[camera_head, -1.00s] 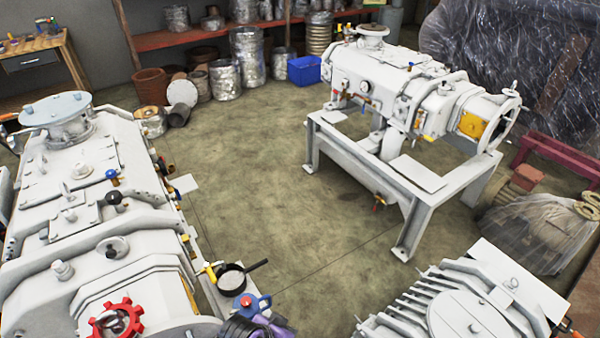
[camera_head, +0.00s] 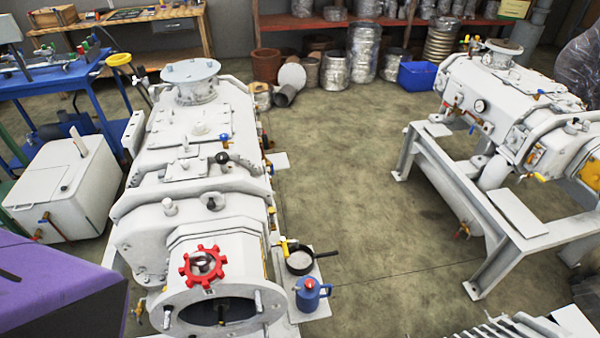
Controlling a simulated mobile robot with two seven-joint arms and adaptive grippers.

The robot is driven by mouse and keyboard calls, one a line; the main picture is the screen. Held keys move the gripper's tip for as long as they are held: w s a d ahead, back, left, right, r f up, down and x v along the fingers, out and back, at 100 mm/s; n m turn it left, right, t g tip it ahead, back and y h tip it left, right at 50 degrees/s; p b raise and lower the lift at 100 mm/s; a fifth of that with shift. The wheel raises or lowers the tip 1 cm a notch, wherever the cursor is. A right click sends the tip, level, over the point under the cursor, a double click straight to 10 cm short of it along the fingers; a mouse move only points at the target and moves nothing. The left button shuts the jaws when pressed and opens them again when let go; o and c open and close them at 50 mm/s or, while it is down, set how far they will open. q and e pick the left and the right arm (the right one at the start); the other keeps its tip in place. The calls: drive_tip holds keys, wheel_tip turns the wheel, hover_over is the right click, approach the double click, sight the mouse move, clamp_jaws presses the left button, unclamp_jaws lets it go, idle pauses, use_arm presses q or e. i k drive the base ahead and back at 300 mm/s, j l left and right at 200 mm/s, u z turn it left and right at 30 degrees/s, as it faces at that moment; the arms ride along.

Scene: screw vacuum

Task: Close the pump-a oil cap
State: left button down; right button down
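A large white pump (camera_head: 187,170) stands left of the middle. A red handwheel-shaped cap (camera_head: 203,266) sits on top of its near end, with a metal loop in its middle. I cannot tell from the picture whether this is the oil cap or whether it is tight. A black round knob (camera_head: 222,158) stands on the pump's top plate. A second white pump (camera_head: 510,95) stands on a frame at the right; no label tells which is pump-a. Neither of my grippers is in view.
A blue oil can (camera_head: 309,295) and a black pan (camera_head: 299,262) stand right of the near pump. A white tank (camera_head: 63,188) and a blue cart (camera_head: 62,82) stand at the left. The floor (camera_head: 345,190) between the pumps is clear.

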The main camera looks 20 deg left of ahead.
sight(212, 200)
drive_tip(key=u, duration=1.4)
drive_tip(key=i+j+z, duration=0.25)
drive_tip(key=j, duration=0.2)
drive_tip(key=i, duration=0.05)
